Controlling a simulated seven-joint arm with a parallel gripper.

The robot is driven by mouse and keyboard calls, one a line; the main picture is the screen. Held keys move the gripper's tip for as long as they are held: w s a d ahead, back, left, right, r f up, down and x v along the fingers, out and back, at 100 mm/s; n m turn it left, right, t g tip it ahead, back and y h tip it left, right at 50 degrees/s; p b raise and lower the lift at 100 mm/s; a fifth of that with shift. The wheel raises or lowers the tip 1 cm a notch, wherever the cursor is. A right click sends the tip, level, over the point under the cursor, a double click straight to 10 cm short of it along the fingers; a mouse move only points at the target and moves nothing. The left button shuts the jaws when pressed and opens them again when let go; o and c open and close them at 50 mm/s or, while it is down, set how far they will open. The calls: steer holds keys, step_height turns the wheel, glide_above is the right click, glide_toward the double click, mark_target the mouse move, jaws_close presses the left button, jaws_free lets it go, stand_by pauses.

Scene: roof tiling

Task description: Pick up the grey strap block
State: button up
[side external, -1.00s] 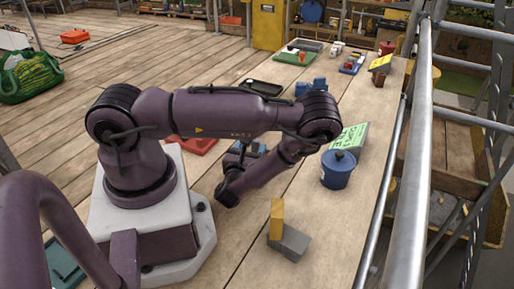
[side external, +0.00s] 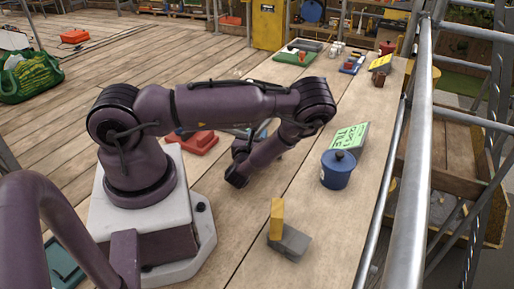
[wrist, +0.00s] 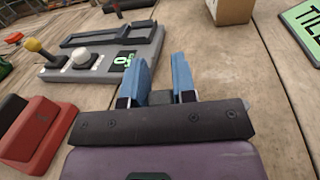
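A grey block (side external: 290,242) lies on the wooden boards at the front of the side view. An upright yellow block (side external: 277,218) stands at its left end; I cannot tell whether it is on it or against it. The grey block is not in the wrist view. My gripper (wrist: 165,78) shows two blue fingers apart with nothing between them. In the side view it is mostly hidden behind my arm, farther back than the grey block.
A grey panel (wrist: 103,55) with yellow and white knobs lies left of my fingers, with a red block (wrist: 28,133) nearer. A blue lidded pot (side external: 338,170) and a green sign (side external: 350,136) stand right of my arm. Metal rails (side external: 408,170) line the right edge.

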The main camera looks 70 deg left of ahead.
steer(key=shift+c, duration=0.6)
